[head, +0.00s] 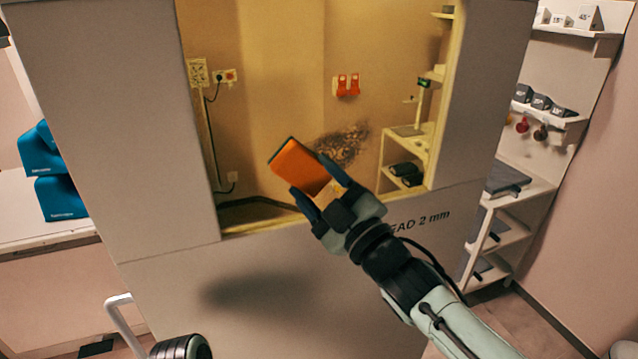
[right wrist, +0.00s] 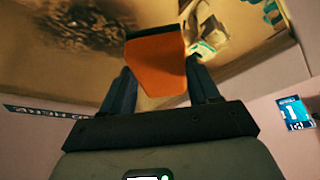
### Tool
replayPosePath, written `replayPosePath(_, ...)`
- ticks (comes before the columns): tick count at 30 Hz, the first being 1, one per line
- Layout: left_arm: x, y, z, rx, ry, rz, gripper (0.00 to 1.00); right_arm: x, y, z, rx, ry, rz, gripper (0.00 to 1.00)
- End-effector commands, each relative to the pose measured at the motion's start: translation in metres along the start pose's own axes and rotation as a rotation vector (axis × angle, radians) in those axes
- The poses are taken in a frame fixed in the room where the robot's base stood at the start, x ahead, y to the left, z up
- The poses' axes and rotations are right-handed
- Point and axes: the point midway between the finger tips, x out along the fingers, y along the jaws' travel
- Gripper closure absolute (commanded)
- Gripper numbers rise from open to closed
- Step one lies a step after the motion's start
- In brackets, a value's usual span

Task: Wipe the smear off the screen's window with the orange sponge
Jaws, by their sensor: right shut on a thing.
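The orange sponge (head: 299,166) has a dark edge layer and is held by my right gripper (head: 326,193) in front of the screen's window (head: 275,130). It also shows in the right wrist view (right wrist: 157,66), between the two fingers of the right gripper (right wrist: 160,90). The brown smear (head: 343,143) is a speckled patch on the window, just right of and above the sponge in the head view. The smear also shows at the upper left of the right wrist view (right wrist: 88,25). I cannot tell whether the sponge touches the glass. My left gripper is not in view.
The screen's grey panel (head: 130,110) frames the window, with lettering below it. Behind the glass are wall sockets (head: 224,76) and a shelf unit (head: 407,145). Shelves (head: 545,110) stand at the right, and blue blocks (head: 60,198) lie on a counter at the left.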

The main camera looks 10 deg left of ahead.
Motion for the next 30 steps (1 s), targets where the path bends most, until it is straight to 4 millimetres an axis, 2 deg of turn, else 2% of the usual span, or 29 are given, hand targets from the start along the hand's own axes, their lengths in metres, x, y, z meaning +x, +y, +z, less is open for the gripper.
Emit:
replayPosePath(20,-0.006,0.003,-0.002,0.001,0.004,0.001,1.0,0.011,0.002,0.005,0.001,0.001,0.002,0.64)
replayPosePath(30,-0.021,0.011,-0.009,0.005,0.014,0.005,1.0,0.002,0.022,0.022,-0.001,-0.001,0.003,0.64)
